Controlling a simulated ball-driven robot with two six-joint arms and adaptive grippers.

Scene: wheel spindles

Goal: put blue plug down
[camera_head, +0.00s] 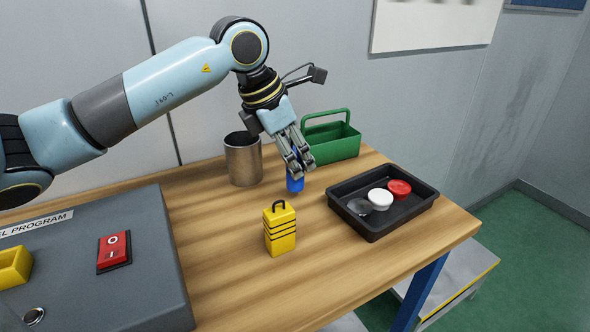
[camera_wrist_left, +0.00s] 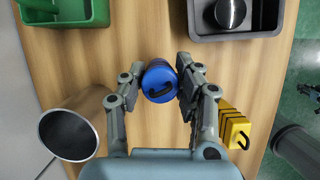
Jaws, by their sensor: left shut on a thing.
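The blue plug (camera_head: 295,183) is a short blue cylinder with a dark loop on top, seen in the left wrist view (camera_wrist_left: 159,82). My left gripper (camera_head: 299,166) points down over the wooden table and is shut on the plug, with one finger on each side of it in the left wrist view (camera_wrist_left: 157,88). The plug hangs or stands upright below the fingertips; I cannot tell whether its base touches the table. My right gripper is not in view.
A yellow block with a black handle (camera_head: 280,230) stands in front. A metal cup (camera_head: 243,160) is left, a green carrier (camera_head: 336,141) behind, and a black tray (camera_head: 373,229) with white, red and grey round pieces right. A grey control panel (camera_head: 95,280) fills the near left.

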